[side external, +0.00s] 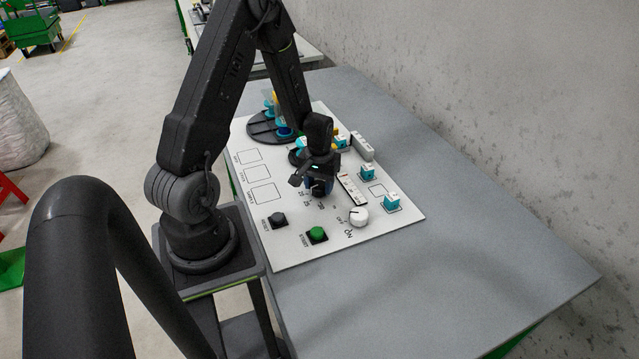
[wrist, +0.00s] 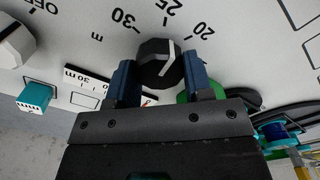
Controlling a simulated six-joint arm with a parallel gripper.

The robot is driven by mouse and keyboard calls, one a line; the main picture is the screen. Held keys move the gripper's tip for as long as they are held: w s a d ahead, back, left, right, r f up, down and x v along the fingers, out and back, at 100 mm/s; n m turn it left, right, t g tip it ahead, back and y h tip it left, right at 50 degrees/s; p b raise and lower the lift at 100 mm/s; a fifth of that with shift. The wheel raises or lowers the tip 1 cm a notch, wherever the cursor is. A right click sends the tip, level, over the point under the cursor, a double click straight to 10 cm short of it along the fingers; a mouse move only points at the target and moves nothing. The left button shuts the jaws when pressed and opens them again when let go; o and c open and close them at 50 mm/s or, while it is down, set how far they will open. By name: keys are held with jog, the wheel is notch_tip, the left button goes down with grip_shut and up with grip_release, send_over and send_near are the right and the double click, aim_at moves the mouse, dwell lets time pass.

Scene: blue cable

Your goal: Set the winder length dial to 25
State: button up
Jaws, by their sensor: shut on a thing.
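The length dial (wrist: 158,66) is a black round knob with a white pointer line. In the wrist view it sits between the two blue fingers of my gripper (wrist: 163,80), which are shut on its sides. The printed marks 30, 25 and 20 (wrist: 200,30) curve around it. The pointer slants up and slightly right, toward the gap between 25 and 20; I cannot tell its exact reading. In the side view my gripper (side external: 318,188) is down at the white panel (side external: 290,245) and mostly hides the dial.
A white ON/OFF knob (side external: 358,216), a green button (side external: 317,234) and a black button (side external: 278,219) are near the panel's front. Teal-and-white blocks (side external: 392,202) stand at the right. A dark round winder base (side external: 262,128) is behind. The grey table is clear at right.

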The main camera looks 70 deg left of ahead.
aim_at(319, 184)
jog(key=shift+a+n, duration=0.1)
jog(key=shift+n, duration=1.4)
jog(key=o, duration=0.9)
notch_tip(319, 184, up, 14)
jog(key=shift+f, duration=0.1)
